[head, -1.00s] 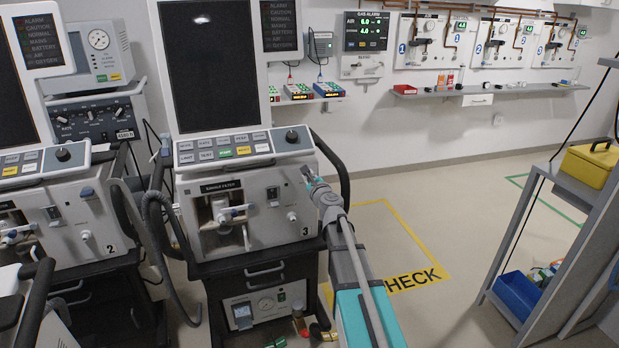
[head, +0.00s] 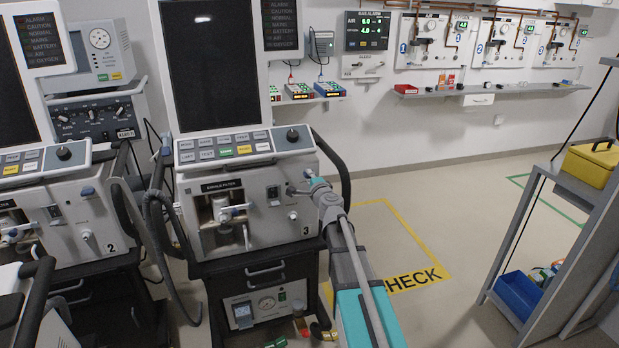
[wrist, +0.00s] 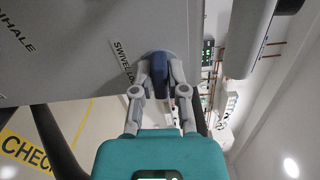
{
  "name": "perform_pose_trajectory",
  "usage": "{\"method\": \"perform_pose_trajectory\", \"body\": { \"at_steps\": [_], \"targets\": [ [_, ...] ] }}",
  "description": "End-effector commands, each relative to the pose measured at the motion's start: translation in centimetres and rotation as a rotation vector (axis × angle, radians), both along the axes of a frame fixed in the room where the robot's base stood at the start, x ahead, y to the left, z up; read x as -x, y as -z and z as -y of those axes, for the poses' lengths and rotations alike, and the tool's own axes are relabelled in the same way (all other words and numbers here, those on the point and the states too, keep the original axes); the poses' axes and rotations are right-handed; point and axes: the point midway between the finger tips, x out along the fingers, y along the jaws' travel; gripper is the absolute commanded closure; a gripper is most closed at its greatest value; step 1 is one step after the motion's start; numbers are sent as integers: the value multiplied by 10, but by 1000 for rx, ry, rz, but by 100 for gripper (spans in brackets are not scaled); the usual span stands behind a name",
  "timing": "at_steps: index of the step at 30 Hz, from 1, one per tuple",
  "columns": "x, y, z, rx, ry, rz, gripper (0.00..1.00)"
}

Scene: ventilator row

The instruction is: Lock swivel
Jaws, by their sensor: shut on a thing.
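The swivel lock is a dark blue knob (wrist: 160,66) on a round grey base, beside a label reading "SWIVEL LO…" in the wrist view. My gripper (wrist: 160,75) has one finger on each side of the knob and is shut on it. In the head view my gripper (head: 306,186) is at the upper right of the front of ventilator 3 (head: 262,222) and hides most of the knob. The knob stands roughly upright in the wrist view; whether it is locked cannot be told.
Ventilator 2 (head: 80,225) stands to the left, with a similar blue knob (head: 87,191). A dark hose (head: 165,250) hangs between the machines. A shelf rack with a yellow case (head: 592,163) and blue bin (head: 519,293) stands at right. The floor between is clear.

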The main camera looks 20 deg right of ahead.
Motion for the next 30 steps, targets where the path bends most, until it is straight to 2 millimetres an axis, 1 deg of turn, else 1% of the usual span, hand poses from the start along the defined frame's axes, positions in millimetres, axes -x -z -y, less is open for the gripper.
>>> {"method": "perform_pose_trajectory", "body": {
  "at_steps": [3,9,22,23,24,28,30],
  "targets": [
    [0,0,-1,60,-3,1,100],
    [0,1,-1,117,-3,2,100],
    [0,1,-1,130,-4,2,100],
    [0,1,-1,130,-4,2,80],
    [0,1,-1,130,-4,2,72],
    [0,1,-1,129,-3,2,48],
    [0,1,-1,129,-2,2,47]
  ]
}}
